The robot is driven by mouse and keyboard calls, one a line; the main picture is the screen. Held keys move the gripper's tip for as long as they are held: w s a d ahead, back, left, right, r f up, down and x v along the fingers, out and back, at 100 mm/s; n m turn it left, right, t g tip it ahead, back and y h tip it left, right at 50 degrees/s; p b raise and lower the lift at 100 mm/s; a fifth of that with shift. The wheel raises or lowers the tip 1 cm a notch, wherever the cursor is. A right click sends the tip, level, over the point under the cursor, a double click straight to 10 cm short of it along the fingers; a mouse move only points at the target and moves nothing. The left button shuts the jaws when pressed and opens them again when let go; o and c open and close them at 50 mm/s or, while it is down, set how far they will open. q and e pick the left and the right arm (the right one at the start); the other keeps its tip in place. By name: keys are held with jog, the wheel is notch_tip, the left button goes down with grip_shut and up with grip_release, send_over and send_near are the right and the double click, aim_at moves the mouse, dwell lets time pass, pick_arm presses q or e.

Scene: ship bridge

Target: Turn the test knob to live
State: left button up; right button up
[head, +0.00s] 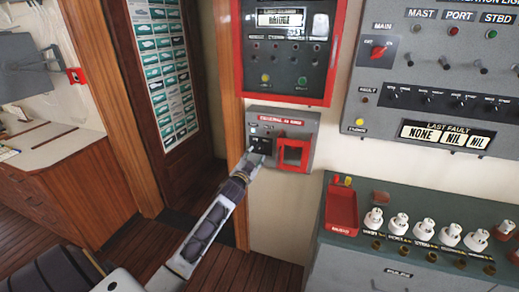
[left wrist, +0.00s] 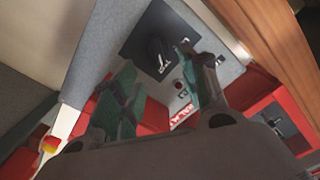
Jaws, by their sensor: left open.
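A small grey wall box (head: 309,122) with a red label strip carries a black knob plate on its left half and a red-framed square (head: 293,153) on its right. The black test knob (left wrist: 160,52) with a pale mark shows on its dark square plate in the left wrist view. In the head view, my gripper mostly hides it. My left gripper (head: 252,161) is close in front of the box's left half. Its green-padded fingers are apart, and the knob shows between and just beyond the fingertips (left wrist: 156,66). I cannot tell whether they touch it. My right gripper is not in view.
A red-framed panel (head: 288,93) hangs just above the box. A grey fault panel (head: 430,70) is to the right. Below it, a green-topped cabinet (head: 335,262) holds a red tray (head: 341,205) and several white plugs. A wooden door frame (head: 219,60) stands left of the box.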

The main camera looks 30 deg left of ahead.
aim_at(259, 149)
pick_arm(q)
jog(key=shift+x, duration=2.4)
jog(key=shift+p+x, duration=0.35)
jog(key=shift+x, duration=0.75)
jog(key=shift+w+a, duration=0.15)
jog(key=shift+w, duration=0.25)
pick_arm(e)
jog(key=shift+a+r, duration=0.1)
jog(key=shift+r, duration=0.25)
pick_arm(q)
jog(key=shift+c, duration=0.4)
jog(key=c, duration=0.8)
